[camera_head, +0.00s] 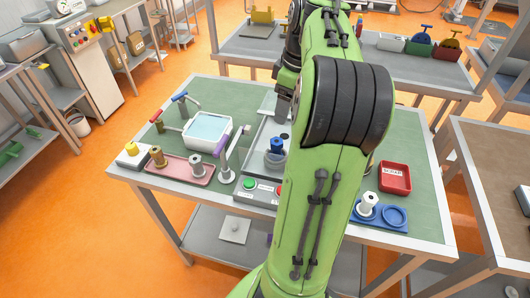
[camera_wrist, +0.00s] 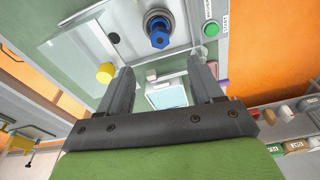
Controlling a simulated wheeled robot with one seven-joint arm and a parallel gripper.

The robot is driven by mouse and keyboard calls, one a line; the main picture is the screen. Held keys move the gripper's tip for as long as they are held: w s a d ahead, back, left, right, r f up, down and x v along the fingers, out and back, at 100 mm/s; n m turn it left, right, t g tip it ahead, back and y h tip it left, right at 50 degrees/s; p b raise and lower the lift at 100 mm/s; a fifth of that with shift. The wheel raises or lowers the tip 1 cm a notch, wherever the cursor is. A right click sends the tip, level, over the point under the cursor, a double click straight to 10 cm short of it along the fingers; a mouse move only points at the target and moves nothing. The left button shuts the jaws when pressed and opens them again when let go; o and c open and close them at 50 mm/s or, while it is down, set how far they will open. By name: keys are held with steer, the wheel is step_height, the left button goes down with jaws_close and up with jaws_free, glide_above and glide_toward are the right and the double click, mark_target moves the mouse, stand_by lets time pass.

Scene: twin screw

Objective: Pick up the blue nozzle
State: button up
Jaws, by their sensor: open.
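The blue nozzle (camera_head: 277,144) stands upright in a round grey holder (camera_head: 275,160) near the middle of the green-topped table. In the wrist view the blue nozzle (camera_wrist: 158,36) shows at the top, beyond the fingertips and roughly in line with the gap between them. My gripper (camera_wrist: 163,78) is open, with nothing between its fingers. It is apart from the nozzle.
A water basin (camera_head: 231,130), a pink tray (camera_head: 187,176) with metal parts and a purple-topped post (camera_head: 222,145) stand left of the nozzle. A button box (camera_head: 240,186) is in front. A red tray (camera_head: 395,190) and a blue holder (camera_head: 389,226) with a white part are right.

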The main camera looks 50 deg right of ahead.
mark_target(277, 141)
steer(key=f+b, duration=0.2)
steer(key=f, duration=0.3)
steer(key=w+f+b, duration=0.1)
steer(key=f+b, duration=0.1)
steer(key=f, duration=0.3)
steer(key=w+f+b, duration=0.1)
steer(key=f+b, duration=0.1)
steer(key=f, duration=0.3)
steer(key=shift+w+a+f, duration=0.15)
steer(key=shift+w+a, duration=0.1)
